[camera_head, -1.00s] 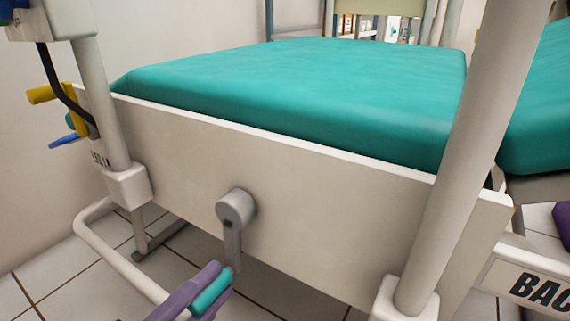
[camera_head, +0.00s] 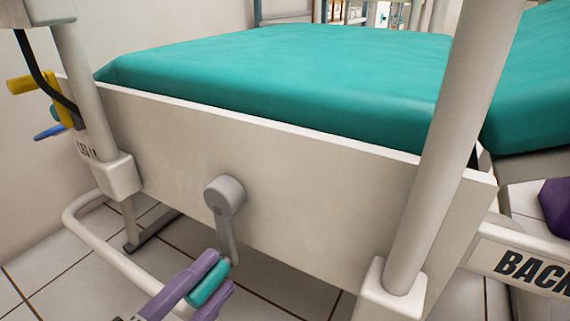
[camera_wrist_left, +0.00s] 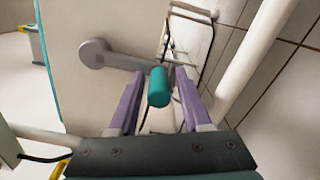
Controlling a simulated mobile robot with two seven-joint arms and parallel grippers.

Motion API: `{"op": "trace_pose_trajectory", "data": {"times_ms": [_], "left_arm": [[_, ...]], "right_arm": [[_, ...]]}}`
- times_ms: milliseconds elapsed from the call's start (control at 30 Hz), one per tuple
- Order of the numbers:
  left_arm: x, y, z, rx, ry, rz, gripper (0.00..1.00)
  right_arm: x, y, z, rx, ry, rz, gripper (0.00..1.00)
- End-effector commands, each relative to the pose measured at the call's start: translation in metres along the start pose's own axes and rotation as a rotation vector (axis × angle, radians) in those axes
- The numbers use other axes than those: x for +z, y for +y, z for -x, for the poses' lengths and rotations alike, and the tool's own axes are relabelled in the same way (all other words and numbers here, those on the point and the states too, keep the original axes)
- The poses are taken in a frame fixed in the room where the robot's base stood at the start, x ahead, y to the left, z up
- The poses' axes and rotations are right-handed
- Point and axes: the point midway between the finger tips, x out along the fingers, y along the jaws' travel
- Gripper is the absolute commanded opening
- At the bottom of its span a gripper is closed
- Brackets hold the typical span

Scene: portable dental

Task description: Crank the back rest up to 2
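A grey crank sits on the bed's pale end panel. Its round hub (camera_head: 224,195) is high and its arm (camera_head: 229,240) hangs down. The teal handle (camera_head: 208,284) at its lower end points out towards me. My left gripper (camera_head: 220,270), with purple fingers, reaches the handle from below. In the left wrist view the teal handle (camera_wrist_left: 158,87) lies between the fingers, with a gap on each side. A teal bed pad (camera_head: 270,75) lies behind the panel, and another teal pad (camera_head: 530,95) shows at the right. No number 2 is readable. My right gripper does not show.
A white post (camera_head: 435,150) stands right of the crank, and another (camera_head: 90,90) at the left. A bar marked BACK (camera_head: 530,270) is at lower right, below a purple block (camera_head: 557,207). Yellow and blue handles are at far left. A white tube (camera_head: 110,255) runs low.

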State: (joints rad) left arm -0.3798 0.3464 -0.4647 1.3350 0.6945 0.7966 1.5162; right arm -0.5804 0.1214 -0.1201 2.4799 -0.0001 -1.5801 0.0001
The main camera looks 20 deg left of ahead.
Motion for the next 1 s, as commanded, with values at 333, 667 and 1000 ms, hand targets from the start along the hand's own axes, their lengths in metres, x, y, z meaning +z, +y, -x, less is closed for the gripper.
{"op": "trace_pose_trajectory", "data": {"times_ms": [333,667,1000], "left_arm": [[-0.001,0.001,0.001,0.002,0.003,0.001,0.6],[0.0,0.002,0.055,-0.003,0.003,0.0,0.6],[0.0,0.0,0.098,0.001,0.002,0.001,0.6]], "right_arm": [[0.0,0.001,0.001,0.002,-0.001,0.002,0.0],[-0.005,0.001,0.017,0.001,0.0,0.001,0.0],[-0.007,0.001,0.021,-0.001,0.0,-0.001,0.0]]}}
